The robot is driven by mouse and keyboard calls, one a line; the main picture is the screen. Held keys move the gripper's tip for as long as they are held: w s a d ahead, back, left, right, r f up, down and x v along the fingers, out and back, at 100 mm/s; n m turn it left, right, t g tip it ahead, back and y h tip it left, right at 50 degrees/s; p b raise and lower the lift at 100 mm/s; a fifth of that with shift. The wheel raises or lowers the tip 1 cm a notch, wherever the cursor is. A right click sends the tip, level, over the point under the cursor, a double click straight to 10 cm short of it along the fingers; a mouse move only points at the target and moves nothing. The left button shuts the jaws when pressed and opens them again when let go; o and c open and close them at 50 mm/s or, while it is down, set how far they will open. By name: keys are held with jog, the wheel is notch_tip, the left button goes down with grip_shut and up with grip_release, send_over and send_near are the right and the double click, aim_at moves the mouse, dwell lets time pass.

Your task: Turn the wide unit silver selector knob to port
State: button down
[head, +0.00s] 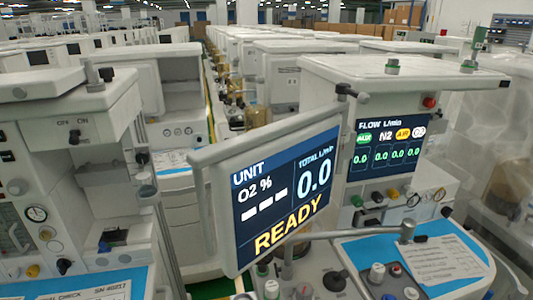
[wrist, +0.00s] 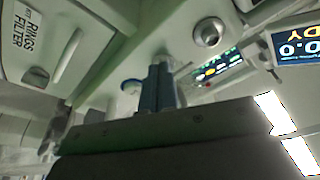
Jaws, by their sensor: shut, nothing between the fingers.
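My gripper (wrist: 160,68) is shut and empty in the wrist view, its two dark fingers pressed together. A round silver knob (wrist: 209,32) with a ringed base is on a pale panel above and to the right of the fingertips, apart from them. Whether it is the task's selector knob, and which way it points, I cannot tell. In the head view, the unit with the large READY screen (head: 285,195) stands in front at centre right. I cannot make out the silver knob there for certain, and my gripper is not recognisable in that view.
A pale panel lettered RINGS FILTER (wrist: 38,45) is at the wrist view's left. A small lit display (wrist: 218,66) is right of the fingers. In the head view, a flow display (head: 388,145), small knobs (head: 377,272) and a grey rail crowd the unit. Another cart (head: 75,150) stands left.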

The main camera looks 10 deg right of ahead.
jog(key=v, duration=0.3)
jog(key=shift+s+d+r, duration=0.15)
jog(key=shift+s+r, duration=0.05)
jog(key=shift+r, duration=0.1)
jog(key=c, duration=2.1)
grip_release()
